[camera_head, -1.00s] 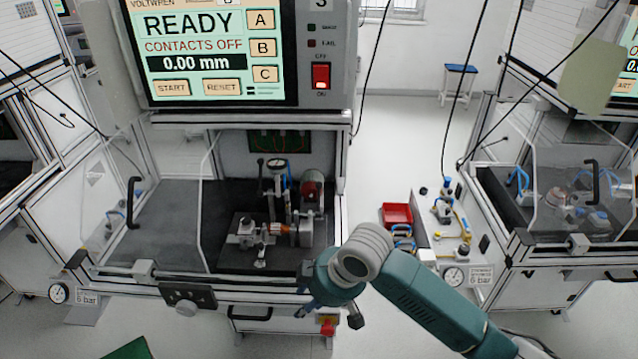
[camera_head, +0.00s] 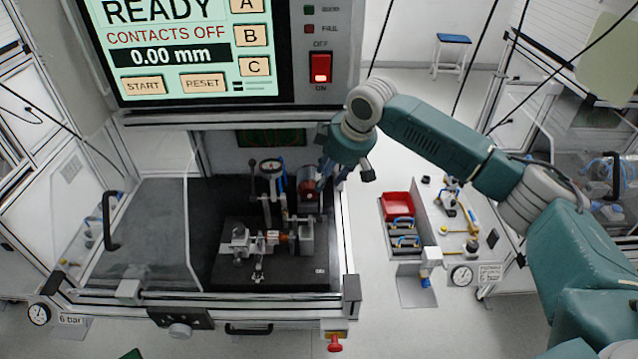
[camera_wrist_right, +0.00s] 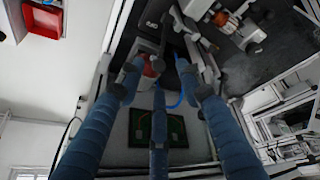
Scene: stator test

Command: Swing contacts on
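The test screen (camera_head: 175,50) reads READY, CONTACTS OFF and 0.00 mm. My right gripper (camera_head: 326,178) is at the right side of the opening, pointing down beside the red cylinder. In the right wrist view its blue fingers (camera_wrist_right: 158,74) are spread with nothing held, and the red cylinder (camera_wrist_right: 150,66) shows behind them. I cannot tell whether they touch it. My left gripper is out of view.
A red rocker switch (camera_head: 320,68) sits right of the screen. A clear guard (camera_head: 145,235) stands left of the fixture. A red tray (camera_head: 397,204) and tools lie on a side bench to the right. The machine's right frame post (camera_head: 347,240) is close to my gripper.

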